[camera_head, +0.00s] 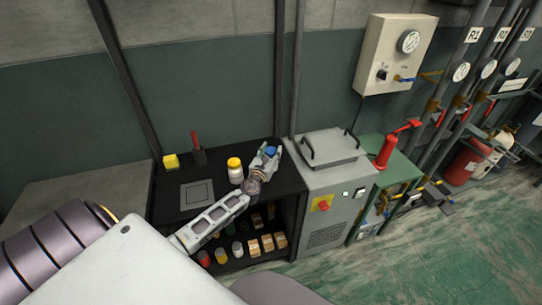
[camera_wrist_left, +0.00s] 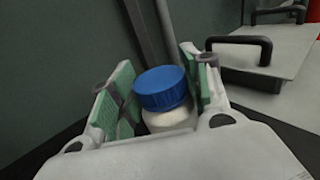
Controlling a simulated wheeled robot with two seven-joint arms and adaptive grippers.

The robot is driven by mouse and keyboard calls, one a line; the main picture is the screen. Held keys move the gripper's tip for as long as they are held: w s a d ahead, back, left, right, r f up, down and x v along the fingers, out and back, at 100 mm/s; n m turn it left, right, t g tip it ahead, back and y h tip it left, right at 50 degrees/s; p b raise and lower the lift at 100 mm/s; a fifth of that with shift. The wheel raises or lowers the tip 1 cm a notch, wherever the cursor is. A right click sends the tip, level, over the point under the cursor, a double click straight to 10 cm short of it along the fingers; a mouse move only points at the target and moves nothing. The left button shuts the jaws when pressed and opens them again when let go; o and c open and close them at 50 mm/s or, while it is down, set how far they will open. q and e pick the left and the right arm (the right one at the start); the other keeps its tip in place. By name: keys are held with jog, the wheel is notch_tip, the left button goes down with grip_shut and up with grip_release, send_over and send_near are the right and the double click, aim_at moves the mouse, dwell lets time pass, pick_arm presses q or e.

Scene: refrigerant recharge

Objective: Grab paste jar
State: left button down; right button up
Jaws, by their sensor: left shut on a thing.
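A white jar with a blue lid (camera_wrist_left: 161,88) stands between the two green-padded fingers of my left gripper (camera_wrist_left: 158,98) in the left wrist view. The gripper is shut on it. In the head view the blue lid (camera_head: 271,151) shows between the fingers of the left gripper (camera_head: 267,157), at the right end of the black shelf top. The jar's lower body is hidden by the gripper. Another white jar, with a yellow lid (camera_head: 235,170), stands apart on the same top, just left of the gripper. My right gripper is not in view.
Several jars and boxes fill the lower shelf. A grey machine (camera_head: 330,185) with black handles stands close on the right.

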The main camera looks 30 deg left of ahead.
pick_arm(q)
jog(key=shift+r+p, duration=0.55)
jog(key=shift+r, duration=0.65)
notch_tip(320, 180, up, 6)
jog(key=p, duration=0.2)
jog(key=shift+p, duration=0.3)
jog(key=shift+r, duration=0.85)
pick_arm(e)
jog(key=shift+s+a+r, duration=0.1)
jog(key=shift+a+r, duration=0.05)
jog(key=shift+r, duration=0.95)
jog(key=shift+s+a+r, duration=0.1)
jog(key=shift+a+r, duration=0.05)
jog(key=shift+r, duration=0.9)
pick_arm(q)
jog(key=shift+d, duration=0.1)
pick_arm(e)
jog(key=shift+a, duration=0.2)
